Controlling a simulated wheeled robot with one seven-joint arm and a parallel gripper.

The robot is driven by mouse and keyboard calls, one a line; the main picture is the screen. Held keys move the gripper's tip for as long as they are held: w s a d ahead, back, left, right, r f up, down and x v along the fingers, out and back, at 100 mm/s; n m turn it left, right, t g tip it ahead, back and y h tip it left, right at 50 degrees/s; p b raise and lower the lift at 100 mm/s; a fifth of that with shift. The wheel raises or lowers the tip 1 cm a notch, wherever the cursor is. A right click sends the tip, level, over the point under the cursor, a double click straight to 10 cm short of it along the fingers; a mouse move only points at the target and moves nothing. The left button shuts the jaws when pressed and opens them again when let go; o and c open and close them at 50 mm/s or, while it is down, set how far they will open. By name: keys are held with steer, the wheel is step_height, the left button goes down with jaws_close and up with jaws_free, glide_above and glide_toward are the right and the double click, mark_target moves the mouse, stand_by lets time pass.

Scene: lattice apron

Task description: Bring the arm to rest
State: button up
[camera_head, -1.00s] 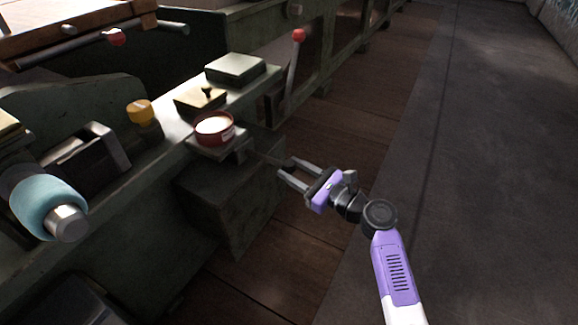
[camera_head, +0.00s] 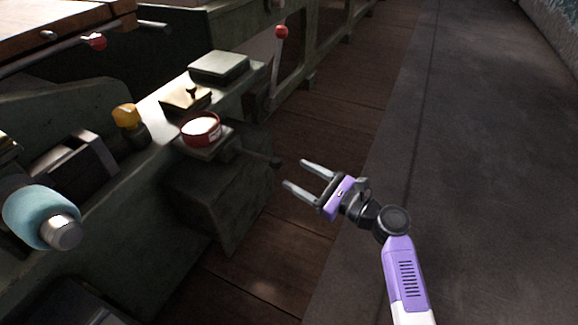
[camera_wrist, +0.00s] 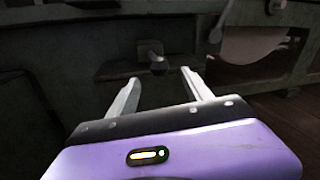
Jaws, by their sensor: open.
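My gripper (camera_head: 302,176) is open and empty. It hangs over the wooden floor to the right of the green machine, with its fingers pointing left toward the machine's side. In the wrist view its two fingers (camera_wrist: 160,88) are spread apart with nothing between them. A dark-tipped handle (camera_head: 272,161) sticks out of the machine just left of the fingertips, with a gap between. It also shows in the wrist view (camera_wrist: 158,66), beyond the fingers.
A red round tin (camera_head: 201,129) sits on the machine's ledge. A yellow knob (camera_head: 126,116), a blue-green knob (camera_head: 38,215) and a red-topped lever (camera_head: 281,32) stand out from the machine. The grey floor (camera_head: 480,170) on the right is clear.

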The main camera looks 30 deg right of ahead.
steer(key=shift+v, duration=0.85)
steer(key=w+d+n+h, duration=0.1)
steer(key=d+n+h, duration=0.2)
steer(key=d+h, duration=0.1)
steer(key=s+d+f+n+h, duration=0.1)
steer(key=s+f+n+h, duration=0.2)
steer(key=s+n+h, duration=0.5)
steer(key=s+a+r+n+g+y, duration=0.1)
steer(key=s+a+r+n, duration=0.35)
steer(key=s, duration=0.65)
steer(key=s+a+r+n+y, duration=0.1)
steer(key=s+a+n+y, duration=0.1)
steer(key=s+a+n, duration=0.65)
steer(key=s+a+r+n+g+y, duration=0.15)
steer(key=s+n, duration=0.35)
steer(key=s, duration=0.8)
step_height(320, 180, up, 30)
steer(key=p, duration=2.9)
steer(key=shift+d+r+t+p, duration=0.2)
steer(key=shift+d+t+p, duration=0.2)
steer(key=shift+d+t, duration=0.05)
